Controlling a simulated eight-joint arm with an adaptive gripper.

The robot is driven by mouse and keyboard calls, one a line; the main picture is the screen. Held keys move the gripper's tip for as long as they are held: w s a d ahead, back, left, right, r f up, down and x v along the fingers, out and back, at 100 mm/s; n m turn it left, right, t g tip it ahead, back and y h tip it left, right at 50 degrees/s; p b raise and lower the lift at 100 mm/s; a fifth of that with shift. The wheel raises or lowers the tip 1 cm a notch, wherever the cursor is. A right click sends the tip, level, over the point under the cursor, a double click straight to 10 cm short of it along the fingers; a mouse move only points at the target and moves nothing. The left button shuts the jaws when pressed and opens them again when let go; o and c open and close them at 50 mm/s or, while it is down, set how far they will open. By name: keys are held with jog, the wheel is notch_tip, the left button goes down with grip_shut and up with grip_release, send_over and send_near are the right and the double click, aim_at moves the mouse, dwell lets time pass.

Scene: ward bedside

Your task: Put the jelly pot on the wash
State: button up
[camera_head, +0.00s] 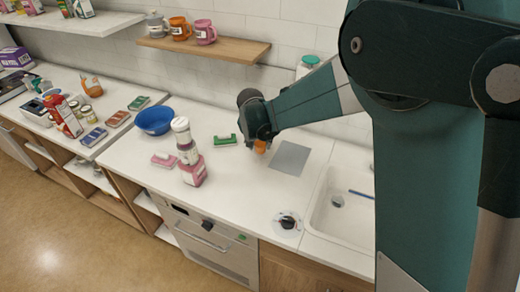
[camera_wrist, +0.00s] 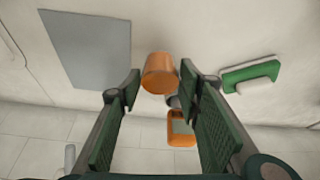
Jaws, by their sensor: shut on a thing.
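The jelly pot appears as a small orange cylinder (camera_wrist: 160,73) between my fingertips in the wrist view. My gripper (camera_head: 258,138) is shut on it over the back of the white worktop, and a bit of its orange shows below the fingers in the head view (camera_head: 261,147). A flat grey square (camera_head: 289,158) lies on the worktop just right of the gripper; it also shows at upper left in the wrist view (camera_wrist: 88,48). A white sink (camera_head: 343,212) is set in further right. I cannot tell which of these is the wash.
A green brush-like thing (camera_head: 225,140) lies just left of the gripper. A round dial-like thing (camera_head: 287,222) lies at the front. An orange item (camera_wrist: 181,132) is beyond my fingers. A shelf (camera_head: 205,46) hangs above.

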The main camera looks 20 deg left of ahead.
aim_at(260, 149)
jog(key=shift+f, duration=1.75)
jog(key=shift+f, duration=0.1)
jog(key=o, duration=0.9)
jog(key=shift+p+v, duration=0.3)
jog(key=shift+v, duration=5.85)
jog(key=shift+d, duration=0.15)
